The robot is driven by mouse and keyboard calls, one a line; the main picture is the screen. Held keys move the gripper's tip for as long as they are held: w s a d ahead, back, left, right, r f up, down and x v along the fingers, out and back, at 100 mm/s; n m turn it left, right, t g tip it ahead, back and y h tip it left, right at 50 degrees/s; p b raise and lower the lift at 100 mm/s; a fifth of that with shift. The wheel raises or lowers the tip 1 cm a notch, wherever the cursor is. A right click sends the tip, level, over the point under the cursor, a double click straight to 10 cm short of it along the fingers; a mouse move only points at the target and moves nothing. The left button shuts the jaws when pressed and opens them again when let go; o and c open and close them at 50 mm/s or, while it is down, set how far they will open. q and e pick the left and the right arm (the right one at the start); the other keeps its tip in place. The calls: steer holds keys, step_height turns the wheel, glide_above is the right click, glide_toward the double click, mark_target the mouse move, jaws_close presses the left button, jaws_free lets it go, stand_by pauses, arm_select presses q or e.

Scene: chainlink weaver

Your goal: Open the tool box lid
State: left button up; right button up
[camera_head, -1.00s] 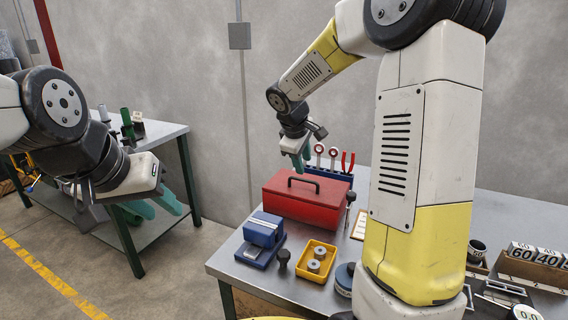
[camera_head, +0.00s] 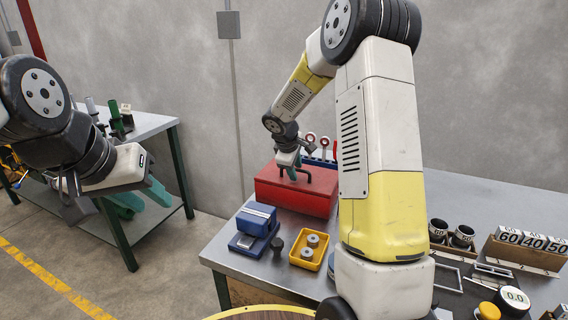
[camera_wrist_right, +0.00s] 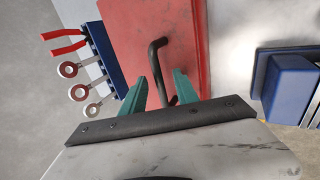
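The red tool box (camera_head: 300,202) stands on the workbench with its lid (camera_head: 322,178) closed. A black bar handle (camera_wrist_right: 164,68) rises from the lid in the right wrist view. My right gripper (camera_head: 289,171) is over the lid at the handle and partly hides it in the head view. In the right wrist view its green fingers (camera_wrist_right: 167,72) are apart, with the handle showing between them; contact cannot be told. My left gripper (camera_head: 142,198) hangs at the left, away from the tool box, with its fingers apart and empty.
A blue box (camera_head: 256,218) and a yellow tray (camera_head: 312,252) with rolls stand in front of the tool box. A blue tool rack (camera_wrist_right: 106,58) with red pliers stands behind it. Number blocks and cups are at the right. A second table (camera_head: 150,124) is at the left.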

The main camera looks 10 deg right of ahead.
jaws_close()
steer(key=shift+s+r, duration=0.1)
steer(key=shift+r, duration=0.1)
steer(key=s+r+m+y, duration=0.2)
steer(key=s+r+m, duration=0.3)
steer(key=s+r, duration=0.9)
steer(key=s+a+r+m+y, duration=0.1)
steer(key=s+a+m, duration=0.1)
steer(key=s, duration=0.8)
steer(key=s+a+r+m+t+y, duration=0.1)
steer(key=s+a+m+y, duration=0.1)
steer(key=s, duration=0.7)
steer(key=shift+s+a+r+m, duration=0.25)
steer(key=shift+s+a+m, duration=0.1)
steer(key=shift+a+m, duration=0.35)
steer(key=c, duration=0.8)
jaws_free()
steer(key=shift+d, duration=0.1)
